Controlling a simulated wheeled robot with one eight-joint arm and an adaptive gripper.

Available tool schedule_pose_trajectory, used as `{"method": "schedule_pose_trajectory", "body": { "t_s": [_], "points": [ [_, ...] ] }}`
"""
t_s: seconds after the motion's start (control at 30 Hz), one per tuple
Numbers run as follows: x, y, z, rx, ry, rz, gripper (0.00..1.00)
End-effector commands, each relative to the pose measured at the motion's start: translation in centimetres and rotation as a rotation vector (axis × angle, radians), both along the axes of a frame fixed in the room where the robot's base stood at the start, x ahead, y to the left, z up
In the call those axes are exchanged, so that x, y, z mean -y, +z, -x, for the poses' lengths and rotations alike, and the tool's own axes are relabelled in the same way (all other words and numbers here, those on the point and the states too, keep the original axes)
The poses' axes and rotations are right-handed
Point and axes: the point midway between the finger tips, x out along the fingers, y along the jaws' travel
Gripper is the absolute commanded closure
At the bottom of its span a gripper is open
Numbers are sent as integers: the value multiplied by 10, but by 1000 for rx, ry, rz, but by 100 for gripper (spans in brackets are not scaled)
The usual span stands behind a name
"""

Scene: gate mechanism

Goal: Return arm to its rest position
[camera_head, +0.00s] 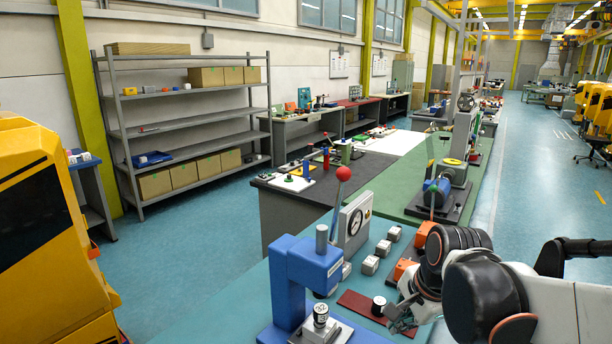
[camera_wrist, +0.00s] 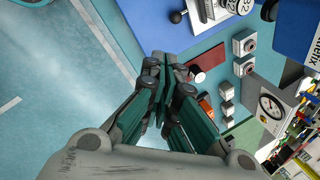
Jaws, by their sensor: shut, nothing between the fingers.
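My arm reaches in from the right of the head view, over the front part of the teal workbench (camera_head: 245,300). My gripper (camera_head: 396,322) is low beside the dark red plate, with its fingertips partly hidden. In the wrist view my gripper (camera_wrist: 165,62) has its two fingers together, with nothing between them. A small dark red plate (camera_head: 356,302) with a black-and-white cylinder (camera_head: 378,306) lies just left of my gripper. I cannot tell whether my gripper touches either.
A blue press (camera_head: 310,262) stands left of my gripper, near a red-ball lever (camera_head: 343,174) and a gauge box (camera_head: 354,224). Several grey button boxes (camera_head: 383,248) and orange blocks (camera_head: 405,268) sit close to my arm. Open floor (camera_wrist: 60,100) lies beyond the bench edge.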

Motion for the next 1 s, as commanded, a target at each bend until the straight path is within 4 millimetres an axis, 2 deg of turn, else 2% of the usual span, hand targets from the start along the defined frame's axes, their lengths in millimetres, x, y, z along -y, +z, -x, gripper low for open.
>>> {"method": "schedule_pose_trajectory", "body": {
  "t_s": [0.03, 0.2, 0.53, 0.73, 1.0],
  "points": [
    [0, 6, 12, 28, 77, 37, 100],
    [1, 22, 44, 117, 354, 182, 100],
    [5, 32, 102, 254, 864, 501, 100],
    [6, 31, 120, 292, 1052, 636, 100],
    [7, 32, 124, 299, 1104, 674, 100]
  ]
}}
